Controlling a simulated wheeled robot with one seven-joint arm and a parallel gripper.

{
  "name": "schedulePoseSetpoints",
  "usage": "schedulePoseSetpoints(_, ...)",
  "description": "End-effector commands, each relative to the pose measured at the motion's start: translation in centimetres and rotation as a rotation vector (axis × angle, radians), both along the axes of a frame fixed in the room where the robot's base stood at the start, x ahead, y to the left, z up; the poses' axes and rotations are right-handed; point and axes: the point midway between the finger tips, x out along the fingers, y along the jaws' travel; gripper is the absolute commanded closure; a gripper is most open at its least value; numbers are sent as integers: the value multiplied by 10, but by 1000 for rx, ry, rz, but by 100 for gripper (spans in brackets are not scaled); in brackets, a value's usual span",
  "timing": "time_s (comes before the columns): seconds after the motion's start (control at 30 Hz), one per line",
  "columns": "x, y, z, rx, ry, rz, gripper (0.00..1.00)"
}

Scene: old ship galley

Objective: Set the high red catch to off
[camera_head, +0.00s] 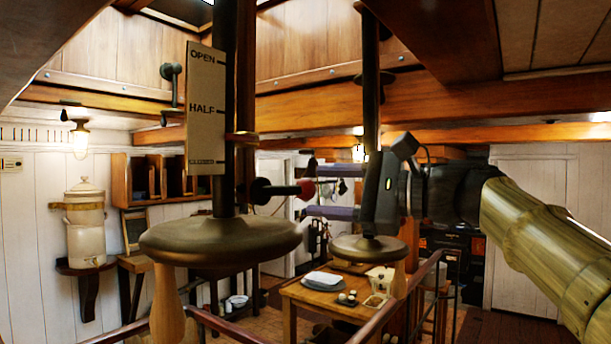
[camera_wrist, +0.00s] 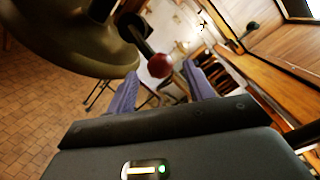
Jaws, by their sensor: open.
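The red catch shows as a round red knob (camera_head: 306,189) on a short dark arm beside the near dark vertical rod (camera_head: 224,120). In the wrist view the red knob (camera_wrist: 160,66) appears between the tips of my two blue-purple fingers. My gripper (camera_head: 311,190) comes in from the right, with one finger above the knob's level and one below. The fingers are apart and empty. I cannot tell whether either finger touches the knob. No off marking is readable near the catch.
A plate (camera_head: 206,110) marked OPEN, HALF and CLOSED stands by the rod. A broad round metal disc (camera_head: 220,243) lies below the catch. A second rod (camera_head: 371,90) and disc stand close to my wrist. Wooden rails and a table (camera_head: 330,303) lie lower down.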

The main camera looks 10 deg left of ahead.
Motion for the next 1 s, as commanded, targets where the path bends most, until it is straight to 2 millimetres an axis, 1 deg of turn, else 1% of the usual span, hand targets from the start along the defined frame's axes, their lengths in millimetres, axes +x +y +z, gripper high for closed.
schedulePoseSetpoints(0.03, 1, 9, 4, 0, 2, 3, 48)
schedulePoseSetpoints(0.1, 4, 20, 4, 1, 4, 4, 48)
schedulePoseSetpoints(0.23, 7, 35, 3, 1, 2, 1, 48)
schedulePoseSetpoints(0.37, 8, 40, 1, 0, 0, 0, 48)
schedulePoseSetpoints(0.6, 8, 41, 0, -1, 0, -1, 48)
schedulePoseSetpoints(0.67, 8, 41, 0, -1, 0, -1, 60)
schedulePoseSetpoints(0.7, 8, 40, 0, -1, 0, -1, 67)
schedulePoseSetpoints(0.87, 8, 40, 0, -1, 0, -1, 99)
schedulePoseSetpoints(1.0, 8, 40, 0, -1, 0, -1, 100)
